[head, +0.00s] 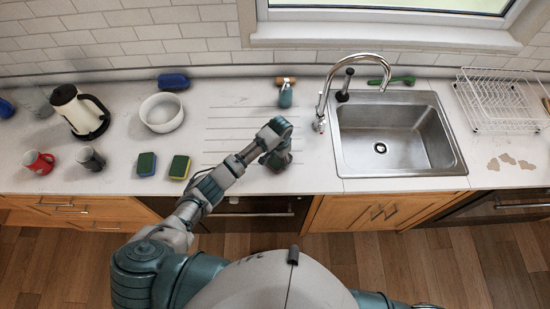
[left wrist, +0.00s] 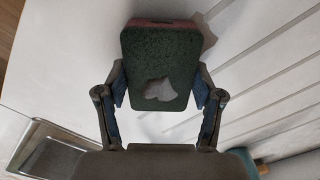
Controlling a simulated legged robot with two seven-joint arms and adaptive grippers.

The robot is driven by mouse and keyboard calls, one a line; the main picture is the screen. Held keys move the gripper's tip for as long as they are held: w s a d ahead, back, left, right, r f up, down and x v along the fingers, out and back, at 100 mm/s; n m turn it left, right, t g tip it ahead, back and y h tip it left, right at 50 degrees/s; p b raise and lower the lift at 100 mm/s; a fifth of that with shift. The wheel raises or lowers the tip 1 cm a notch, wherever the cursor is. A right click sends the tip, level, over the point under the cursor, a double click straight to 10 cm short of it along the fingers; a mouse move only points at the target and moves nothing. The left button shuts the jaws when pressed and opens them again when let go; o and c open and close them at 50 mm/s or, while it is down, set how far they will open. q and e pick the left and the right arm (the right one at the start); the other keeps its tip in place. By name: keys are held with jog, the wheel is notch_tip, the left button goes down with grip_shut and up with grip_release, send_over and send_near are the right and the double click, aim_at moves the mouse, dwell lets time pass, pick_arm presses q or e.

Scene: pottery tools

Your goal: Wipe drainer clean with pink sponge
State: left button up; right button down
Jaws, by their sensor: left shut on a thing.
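The drainer (head: 235,116) is the grooved part of the white counter left of the sink; its grooves also show in the left wrist view (left wrist: 262,75). My left gripper (head: 276,160) is over the drainer's front right part. In the left wrist view, the left gripper (left wrist: 160,88) is shut on the pink sponge (left wrist: 160,60), one finger on each side. The sponge's dark green face is towards the camera, with a pale grey patch on it, and a pinkish edge shows at the top. I cannot tell whether the sponge touches the counter. My right gripper is out of view.
Two green-topped sponges (head: 147,164) (head: 179,167) lie left of the drainer, near a white bowl (head: 161,112). The sink (head: 395,140) and tap (head: 322,105) are to the right. Brown stains (head: 510,162) lie before the dish rack (head: 495,105).

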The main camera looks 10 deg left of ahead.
aim_at(271, 159)
pick_arm(q)
jog(key=shift+a, duration=0.1)
dwell(0.4)
jog(key=shift+s+a+f, duration=0.1)
jog(key=shift+s+a, duration=0.15)
jog(key=shift+a, duration=0.75)
jog(key=shift+s+a+r, duration=0.1)
jog(key=shift+s+a, duration=0.2)
jog(key=shift+a, duration=0.65)
jog(key=shift+s+a+f, duration=0.1)
jog(key=shift+s+a, duration=0.15)
jog(key=shift+a, duration=0.75)
jog(key=shift+w+d, duration=0.25)
jog(key=shift+d, duration=0.8)
jog(key=shift+w+d, duration=0.3)
jog(key=shift+d, duration=0.75)
jog(key=shift+w+d, duration=0.25)
jog(key=shift+d, duration=0.8)
jog(key=shift+a, duration=0.3)
jog(key=shift+s+a, duration=0.2)
jog(key=shift+a, duration=0.5)
jog(key=shift+s+a, duration=0.2)
jog(key=shift+a, duration=0.45)
